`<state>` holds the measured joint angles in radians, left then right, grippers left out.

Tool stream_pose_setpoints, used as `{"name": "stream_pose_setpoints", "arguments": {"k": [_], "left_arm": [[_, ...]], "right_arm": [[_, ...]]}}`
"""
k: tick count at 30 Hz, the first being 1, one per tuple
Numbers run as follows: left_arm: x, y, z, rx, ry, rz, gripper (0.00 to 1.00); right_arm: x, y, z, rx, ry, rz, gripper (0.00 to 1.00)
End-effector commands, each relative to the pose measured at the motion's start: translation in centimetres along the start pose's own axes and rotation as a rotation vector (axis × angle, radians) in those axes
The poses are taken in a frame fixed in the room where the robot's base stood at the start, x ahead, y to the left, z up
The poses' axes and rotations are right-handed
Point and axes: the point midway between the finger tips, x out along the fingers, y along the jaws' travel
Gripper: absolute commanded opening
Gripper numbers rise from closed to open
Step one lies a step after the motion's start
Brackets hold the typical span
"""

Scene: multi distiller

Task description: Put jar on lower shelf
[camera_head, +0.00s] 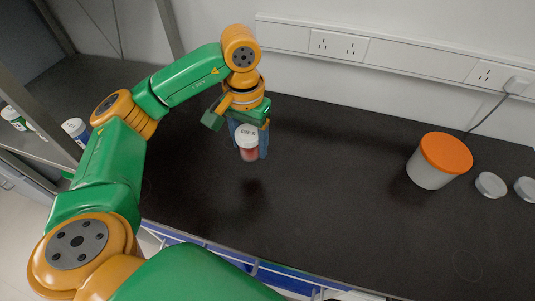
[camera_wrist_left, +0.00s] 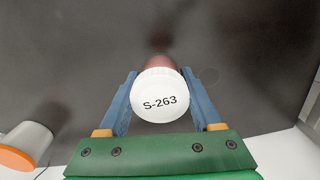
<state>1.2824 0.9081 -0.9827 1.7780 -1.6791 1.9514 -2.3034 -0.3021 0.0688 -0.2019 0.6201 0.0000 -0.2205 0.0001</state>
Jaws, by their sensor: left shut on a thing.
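The jar (camera_head: 248,145) has a white lid and a reddish body. My left gripper (camera_head: 250,140) is shut on it, and the jar hangs upright above the dark bench, with a shadow below it. In the left wrist view, the jar's lid (camera_wrist_left: 160,96) reads "S-263" and sits between the two blue fingers of my left gripper (camera_wrist_left: 161,95). A shelf (camera_head: 45,148) with bottles stands at the left, partly hidden by my left arm. My right gripper is not in view.
A grey tub with an orange lid (camera_head: 440,160) stands on the bench at the right, beside two small grey-white lids (camera_head: 490,185). Bottles (camera_head: 75,130) stand on the left shelf. Wall sockets (camera_head: 338,45) line the back. The bench middle is clear.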

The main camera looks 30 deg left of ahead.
Motion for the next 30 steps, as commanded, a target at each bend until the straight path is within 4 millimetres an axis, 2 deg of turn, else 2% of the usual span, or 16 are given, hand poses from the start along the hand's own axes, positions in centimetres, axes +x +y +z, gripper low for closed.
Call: {"name": "stream_pose_setpoints", "arguments": {"k": [1,3,8,10,13,24,25,27,28,30], "left_arm": [[0.7,0.6,-0.6,0.0,-0.006,0.0,0.07],[2.1,1.2,-1.5,0.0,-0.004,-0.001,0.07],[4.1,2.1,-2.8,0.0,-0.003,-0.001,0.07],[5.3,2.1,-2.8,-0.001,-0.005,-0.002,0.07],[6.8,2.0,-2.8,-0.001,-0.002,-0.001,0.07],[7.7,2.0,-2.9,0.0,0.002,-0.001,0.07],[7.6,2.0,-2.9,0.0,0.002,-0.001,0.71],[7.5,2.0,-2.9,0.0,0.002,-0.001,0.9],[7.5,2.0,-2.9,0.0,0.002,-0.001,0.96],[7.5,2.0,-2.9,0.0,0.002,-0.001,0.96]], "right_arm": [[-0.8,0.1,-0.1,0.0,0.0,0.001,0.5],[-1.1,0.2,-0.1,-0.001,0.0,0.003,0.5],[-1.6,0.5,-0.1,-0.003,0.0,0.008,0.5],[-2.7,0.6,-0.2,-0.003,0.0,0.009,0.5],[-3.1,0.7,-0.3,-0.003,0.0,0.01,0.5],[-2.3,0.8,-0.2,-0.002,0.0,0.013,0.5],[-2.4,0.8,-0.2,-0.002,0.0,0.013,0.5],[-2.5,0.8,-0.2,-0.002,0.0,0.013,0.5],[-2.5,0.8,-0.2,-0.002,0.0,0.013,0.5],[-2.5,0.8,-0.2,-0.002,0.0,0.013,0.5]]}}
